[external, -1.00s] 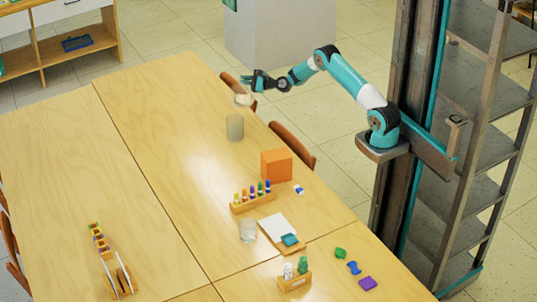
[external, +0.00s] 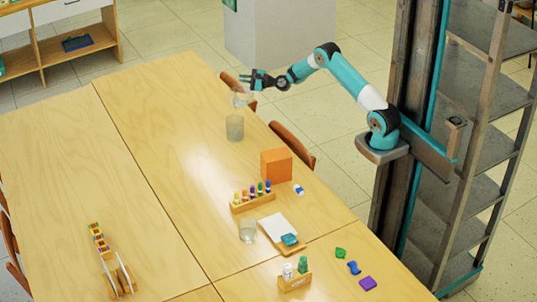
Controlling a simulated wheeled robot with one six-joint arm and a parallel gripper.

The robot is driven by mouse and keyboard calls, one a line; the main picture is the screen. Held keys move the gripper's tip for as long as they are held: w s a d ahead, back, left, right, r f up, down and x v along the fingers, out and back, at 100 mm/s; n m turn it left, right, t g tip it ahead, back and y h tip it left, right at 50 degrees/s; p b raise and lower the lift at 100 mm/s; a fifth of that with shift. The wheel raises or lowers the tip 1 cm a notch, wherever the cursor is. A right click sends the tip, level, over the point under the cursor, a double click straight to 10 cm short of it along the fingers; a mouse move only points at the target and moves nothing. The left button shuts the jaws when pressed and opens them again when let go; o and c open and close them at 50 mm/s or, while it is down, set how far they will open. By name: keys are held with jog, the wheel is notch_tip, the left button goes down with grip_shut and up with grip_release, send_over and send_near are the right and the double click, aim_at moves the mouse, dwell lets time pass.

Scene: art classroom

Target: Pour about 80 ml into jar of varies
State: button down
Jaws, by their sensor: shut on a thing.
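My gripper (external: 250,80) is at the far right part of the table. It is shut on a clear vessel (external: 241,100), which hangs just below the fingers. Its exact tilt and any liquid in it are too small to tell. A clear greyish jar (external: 235,129) stands upright on the table, just below the held vessel and apart from it. Whether a stream runs between them cannot be made out. A second clear glass container (external: 247,231) stands nearer, left of a white pad.
A rack of coloured markers (external: 257,200), an orange box (external: 276,166) and a white pad (external: 279,229) stand nearer than the jar. Chairs (external: 290,145) line the right table edge. The table (external: 150,150) is clear left of the jar.

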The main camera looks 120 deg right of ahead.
aim_at(242, 93)
jog(key=shift+w+a+r, duration=0.1)
jog(key=shift+r, duration=0.05)
jog(key=shift+w+a+r+n, duration=0.1)
jog(key=shift+r+n, duration=0.1)
jog(key=shift+n, duration=0.1)
jog(key=shift+w+a+r+n, duration=0.55)
jog(key=shift+w+a+n, duration=0.05)
dwell(1.4)
jog(key=shift+w+a+r+n, duration=0.3)
jog(key=shift+w+a+n, duration=0.1)
dwell(0.5)
jog(key=s+d+f+m, duration=0.1)
jog(key=s+d+f+m+p, duration=0.1)
jog(key=m, duration=0.1)
jog(key=shift+s+d+f, duration=0.1)
jog(key=shift+s+d, duration=0.2)
jog(key=shift+d, duration=0.05)
jog(key=shift+s+d+f+m, duration=0.1)
jog(key=shift+d+f+m, duration=0.1)
jog(key=shift+m, duration=0.4)
jog(key=shift+a+f, duration=0.1)
jog(key=shift+f, duration=0.05)
jog(key=shift+s+d+f+m, duration=0.15)
jog(key=shift+d+f+m, duration=0.05)
jog(key=shift+f+m, duration=0.3)
jog(key=shift+s+d+f+m, duration=0.15)
jog(key=shift+d+f+m, duration=0.05)
jog(key=shift+f+m, duration=0.25)
jog(key=shift+f, duration=0.1)
